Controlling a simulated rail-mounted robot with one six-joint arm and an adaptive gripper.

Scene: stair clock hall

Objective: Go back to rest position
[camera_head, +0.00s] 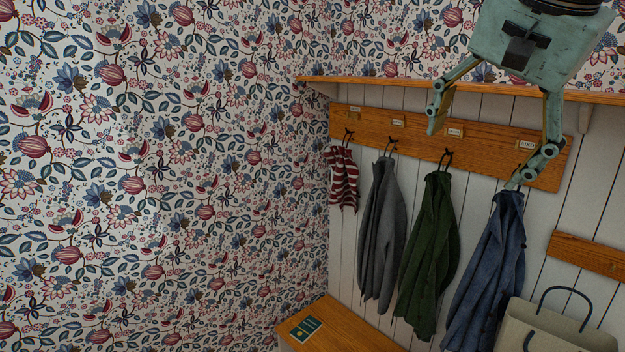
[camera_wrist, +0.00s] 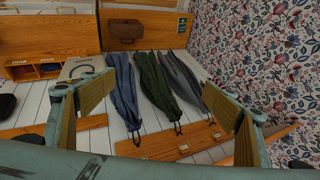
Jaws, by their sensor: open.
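My gripper (camera_head: 480,142) is at the upper right of the head view, in front of the wooden hook rail (camera_head: 490,143). Its two fingers are spread wide, and nothing shows between them that it holds. One fingertip overlaps the top of the blue jacket (camera_head: 490,265) in the picture; I cannot tell whether it touches. In the wrist view the open fingers (camera_wrist: 160,100) frame the blue jacket (camera_wrist: 124,88), green jacket (camera_wrist: 152,85) and grey jacket (camera_wrist: 182,82), which appear upside down.
A striped red-and-white cloth (camera_head: 342,178) hangs left of the jackets. A shelf (camera_head: 400,87) runs above the rail. Below are a bench (camera_head: 345,330) with a green card (camera_head: 306,328) and a pale bag (camera_head: 555,330). A brown case (camera_wrist: 127,31) shows in the wrist view. Papered wall fills the left.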

